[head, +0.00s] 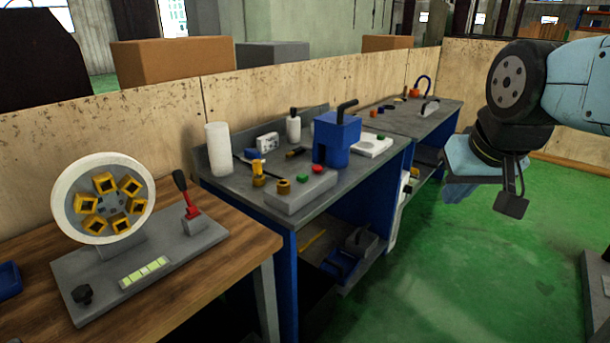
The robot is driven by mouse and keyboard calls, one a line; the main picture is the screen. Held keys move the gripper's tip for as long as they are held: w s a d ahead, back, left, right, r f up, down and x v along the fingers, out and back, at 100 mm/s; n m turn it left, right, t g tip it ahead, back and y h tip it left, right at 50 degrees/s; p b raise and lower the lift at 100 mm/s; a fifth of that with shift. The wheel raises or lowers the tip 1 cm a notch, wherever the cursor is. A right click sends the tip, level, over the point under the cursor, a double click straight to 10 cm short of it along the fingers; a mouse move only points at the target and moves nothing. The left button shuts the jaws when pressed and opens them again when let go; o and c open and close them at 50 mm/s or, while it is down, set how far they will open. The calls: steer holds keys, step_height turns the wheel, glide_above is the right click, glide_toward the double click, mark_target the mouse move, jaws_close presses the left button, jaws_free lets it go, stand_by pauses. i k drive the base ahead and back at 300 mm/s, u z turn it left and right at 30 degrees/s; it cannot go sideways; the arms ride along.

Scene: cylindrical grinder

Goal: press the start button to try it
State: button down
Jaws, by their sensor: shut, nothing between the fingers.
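No label on either is readable. A blue device (336,139) with a black handle stands just behind the block. My gripper (497,196) hangs at the right over the green floor, apart from the bench and well to the right of the buttons. It is shut and empty. Its fingertips are small and partly hidden.
A wooden bench (225,243) at left bears a white disc (78,181) with several yellow blocks and a red lever (191,209). A white cylinder (219,149) stands at the grey bench's back. Another bench (440,110) lies beyond.

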mark_target(302, 178)
steer(key=z, duration=0.7)
steer(key=i, duration=1.1)
steer(key=z, duration=1.15)
steer(key=i, duration=0.1)
steer(key=u, duration=2.8)
steer(key=k, duration=0.55)
steer(key=u, duration=0.2)
